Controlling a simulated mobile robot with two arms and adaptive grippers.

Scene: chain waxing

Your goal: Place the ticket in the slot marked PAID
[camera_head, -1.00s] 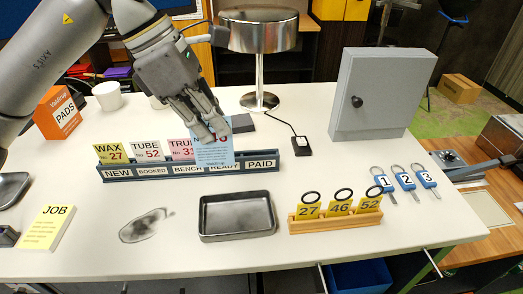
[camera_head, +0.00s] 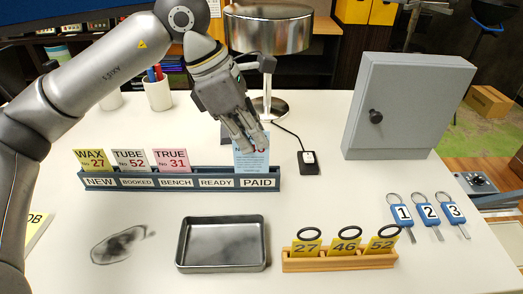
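The light blue ticket (camera_head: 250,162) is upright at the right end of the dark slotted rack (camera_head: 207,183), above the PAID label (camera_head: 258,183). Its lower edge meets the rack behind that label; I cannot tell how deep it sits. My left gripper (camera_head: 254,146) is shut on the ticket's upper part, and its fingers hide much of the print. The WAX 27 (camera_head: 92,160), TUBE 52 (camera_head: 130,160) and TRUE 31 (camera_head: 171,160) tickets stand over NEW, BOOKED and BENCH. The READY slot (camera_head: 215,183) shows no ticket. My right gripper is not in view.
A metal lamp (camera_head: 268,30) stands behind the rack, with a small black switch (camera_head: 308,162) to the right. A grey cabinet (camera_head: 405,105) is at the right. In front are a metal tray (camera_head: 222,268), a wooden tag holder (camera_head: 340,262) and numbered keys (camera_head: 428,212).

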